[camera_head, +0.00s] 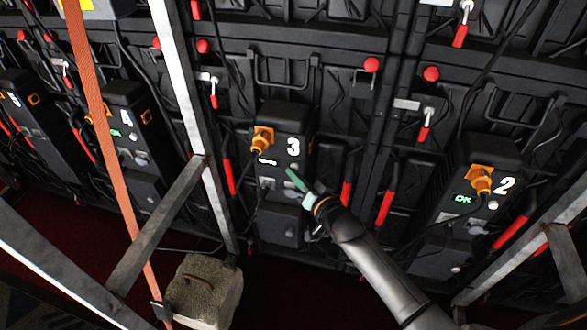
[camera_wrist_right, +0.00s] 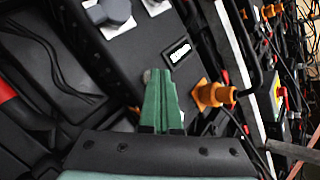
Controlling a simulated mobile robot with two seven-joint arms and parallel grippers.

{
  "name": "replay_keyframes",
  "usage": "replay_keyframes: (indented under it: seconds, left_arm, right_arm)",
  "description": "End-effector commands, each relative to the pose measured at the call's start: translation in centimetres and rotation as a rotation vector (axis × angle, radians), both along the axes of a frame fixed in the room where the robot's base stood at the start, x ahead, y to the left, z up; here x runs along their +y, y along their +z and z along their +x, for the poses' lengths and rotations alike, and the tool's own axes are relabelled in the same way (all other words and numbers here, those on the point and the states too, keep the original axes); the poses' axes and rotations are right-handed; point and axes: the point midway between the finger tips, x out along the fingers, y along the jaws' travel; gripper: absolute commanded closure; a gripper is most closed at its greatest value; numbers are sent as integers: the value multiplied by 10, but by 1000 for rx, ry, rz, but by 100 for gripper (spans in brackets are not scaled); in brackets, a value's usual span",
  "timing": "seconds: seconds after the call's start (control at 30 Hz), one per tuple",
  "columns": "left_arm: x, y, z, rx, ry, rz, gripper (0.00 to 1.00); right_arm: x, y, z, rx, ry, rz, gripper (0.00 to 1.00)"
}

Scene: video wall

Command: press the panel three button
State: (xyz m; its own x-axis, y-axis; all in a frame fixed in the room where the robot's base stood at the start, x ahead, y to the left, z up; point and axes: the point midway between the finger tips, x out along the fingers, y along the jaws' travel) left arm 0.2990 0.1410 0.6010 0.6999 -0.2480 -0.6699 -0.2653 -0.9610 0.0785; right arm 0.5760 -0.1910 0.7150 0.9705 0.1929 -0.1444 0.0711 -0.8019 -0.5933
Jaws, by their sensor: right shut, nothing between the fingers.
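The panel three unit (camera_head: 285,122) is a black box with a white "3", in the middle of the head view. Its small display (camera_head: 268,161) shows whitish text, also in the wrist view (camera_wrist_right: 178,52). My right gripper (camera_head: 291,174), with green fingers, is shut and empty, its tip at the box's front just below the "3". In the wrist view the fingertips (camera_wrist_right: 158,74) lie beside a small grey round button (camera_wrist_right: 147,76), partly hidden by them. I cannot tell whether they touch it. My left gripper is not in view.
The panel two unit (camera_head: 482,160) and panel four unit (camera_head: 127,105) have green "OK" displays. An orange plug (camera_head: 262,139) with a cable sits beside the "3". Metal struts (camera_head: 180,205), an orange strap (camera_head: 103,140) and a concrete block (camera_head: 205,290) stand at the left.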

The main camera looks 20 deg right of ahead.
Motion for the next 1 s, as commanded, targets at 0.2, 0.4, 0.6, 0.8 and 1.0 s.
replay_keyframes:
  seconds: [0.2, 0.4, 0.6, 0.8, 1.0]
  left_arm:
    - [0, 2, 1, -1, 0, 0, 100]
    - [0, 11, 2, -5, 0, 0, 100]
    - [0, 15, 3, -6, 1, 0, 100]
    - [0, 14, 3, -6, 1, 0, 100]
    - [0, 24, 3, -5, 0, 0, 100]
  right_arm:
    - [0, 1, -1, -1, -1, 1, 100]
    - [6, 2, -9, 1, 0, 3, 100]
    - [9, 1, -14, 0, -2, 1, 100]
    - [9, 0, -14, -1, -1, 1, 100]
    - [16, 2, -23, 1, 0, 3, 100]
